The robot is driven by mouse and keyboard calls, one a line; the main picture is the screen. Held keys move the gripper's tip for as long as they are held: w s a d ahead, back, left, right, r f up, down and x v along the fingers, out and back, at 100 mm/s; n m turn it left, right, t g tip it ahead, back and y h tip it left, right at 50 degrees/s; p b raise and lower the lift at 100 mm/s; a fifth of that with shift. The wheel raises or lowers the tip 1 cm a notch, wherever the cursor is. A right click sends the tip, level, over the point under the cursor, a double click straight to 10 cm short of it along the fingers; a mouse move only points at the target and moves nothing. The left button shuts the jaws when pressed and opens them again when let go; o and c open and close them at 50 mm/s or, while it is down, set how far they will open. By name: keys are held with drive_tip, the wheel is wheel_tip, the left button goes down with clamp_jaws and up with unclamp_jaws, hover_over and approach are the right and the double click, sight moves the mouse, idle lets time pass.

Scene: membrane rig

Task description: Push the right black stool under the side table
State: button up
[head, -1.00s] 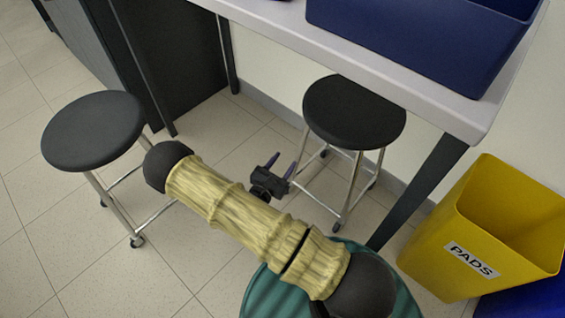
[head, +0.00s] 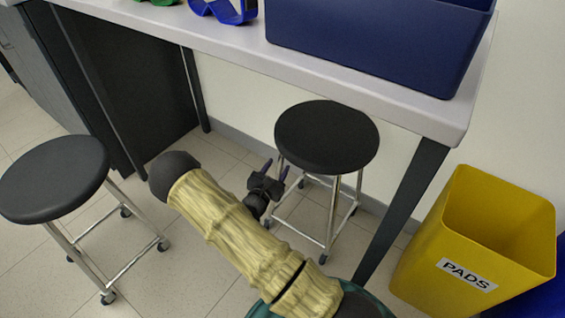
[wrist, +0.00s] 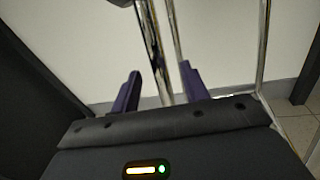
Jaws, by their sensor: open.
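The right black stool (head: 327,137) has a round black seat and chrome legs on casters. It stands at the front edge of the side table (head: 372,105), its seat partly beneath the tabletop. My gripper (head: 275,170) is open, just left of the stool's legs and below seat height. In the wrist view, my gripper's two purple fingers (wrist: 160,88) are apart, with a chrome stool leg (wrist: 153,45) showing beyond and between them. I cannot tell whether they touch it. The left black stool (head: 55,178) stands apart at the left.
A yellow bin (head: 425,262) labelled PADS stands right of the table's dark leg (head: 405,205). A blue bin (head: 375,50) and blue goggles (head: 225,10) are on the tabletop. A dark cabinet (head: 120,85) stands left of the opening under the table.

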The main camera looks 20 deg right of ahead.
sight(280, 165)
drive_tip(key=b+x, duration=0.1)
drive_tip(key=x, duration=0.3)
drive_tip(key=shift+f, duration=0.15)
drive_tip(key=shift+w+d+b, duration=0.4)
drive_tip(key=shift+w+d, duration=0.05)
clamp_jaws()
idle(0.9)
